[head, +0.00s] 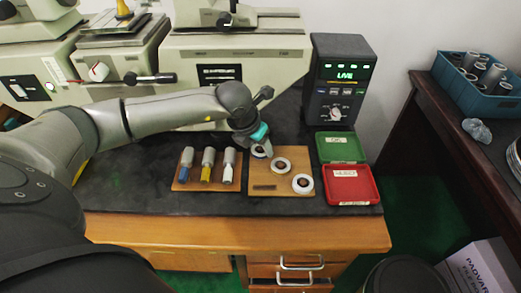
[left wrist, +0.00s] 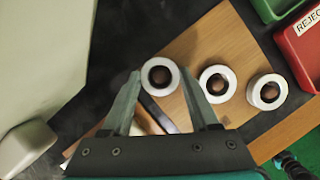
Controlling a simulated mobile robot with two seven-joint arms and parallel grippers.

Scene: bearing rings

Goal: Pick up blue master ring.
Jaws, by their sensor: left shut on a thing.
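The ring at the back left of the ring board (head: 262,187) is white-faced with a hint of blue at its edge, and I take it as the blue master ring (head: 258,154). My left gripper (head: 257,146) reaches down over it and partly hides it. In the left wrist view this ring (left wrist: 149,66) sits between the two fingertips of my left gripper (left wrist: 162,76), which is shut on it.
Two similar rings, a middle one (head: 280,158) and a front one (head: 295,184), sit on the same board. A board with three handled gauges (head: 208,168) lies to the left. Green (head: 341,147) and red (head: 349,186) trays are to the right. A readout box (head: 338,80) stands behind.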

